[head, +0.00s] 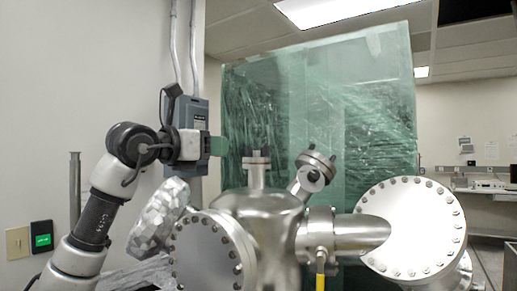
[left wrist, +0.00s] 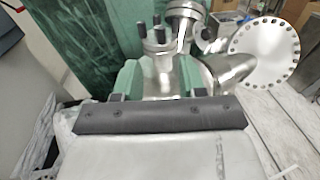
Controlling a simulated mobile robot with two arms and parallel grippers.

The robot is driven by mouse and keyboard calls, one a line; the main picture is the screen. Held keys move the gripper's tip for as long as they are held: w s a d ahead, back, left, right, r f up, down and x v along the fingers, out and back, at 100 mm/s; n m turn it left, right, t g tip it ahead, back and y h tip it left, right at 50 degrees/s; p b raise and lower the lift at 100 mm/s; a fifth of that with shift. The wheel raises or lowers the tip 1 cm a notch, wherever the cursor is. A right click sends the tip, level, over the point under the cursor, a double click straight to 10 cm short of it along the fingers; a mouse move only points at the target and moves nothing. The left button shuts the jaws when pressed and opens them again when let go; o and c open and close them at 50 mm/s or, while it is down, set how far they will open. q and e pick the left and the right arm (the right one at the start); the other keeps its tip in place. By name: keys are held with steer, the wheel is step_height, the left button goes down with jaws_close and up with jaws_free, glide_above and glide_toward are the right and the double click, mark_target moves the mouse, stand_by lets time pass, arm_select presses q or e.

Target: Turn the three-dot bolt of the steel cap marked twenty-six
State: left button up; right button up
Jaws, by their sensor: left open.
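A steel vacuum chamber (head: 262,208) carries several round steel caps. A small cap (head: 256,160) with dark upright bolts tops its upright port, and a tilted cap (head: 316,164) with dark bolts is to its right. No number or dot mark is legible, so I cannot tell which is the cap marked twenty-six or its three-dot bolt. My left gripper (head: 217,146) is left of the small cap and slightly higher in the head view. In the left wrist view its green fingers (left wrist: 159,77) are apart and empty, with the small cap (left wrist: 160,46) beyond them. My right gripper is not in view.
Large bolted flanges stand at the left (head: 203,256) and right (head: 412,230) of the chamber. A foil-wrapped part (head: 158,218) is below my left arm. Green plastic sheeting (head: 345,100) hangs behind. A grey switch box (head: 190,118) is on the wall behind my left gripper.

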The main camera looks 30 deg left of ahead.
mark_target(248, 146)
arm_select(q)
steer(key=p+x, duration=0.4)
steer(key=x, duration=0.5)
steer(key=shift+w+d+r, duration=0.1)
steer(key=shift+w, duration=0.2)
jaws_close()
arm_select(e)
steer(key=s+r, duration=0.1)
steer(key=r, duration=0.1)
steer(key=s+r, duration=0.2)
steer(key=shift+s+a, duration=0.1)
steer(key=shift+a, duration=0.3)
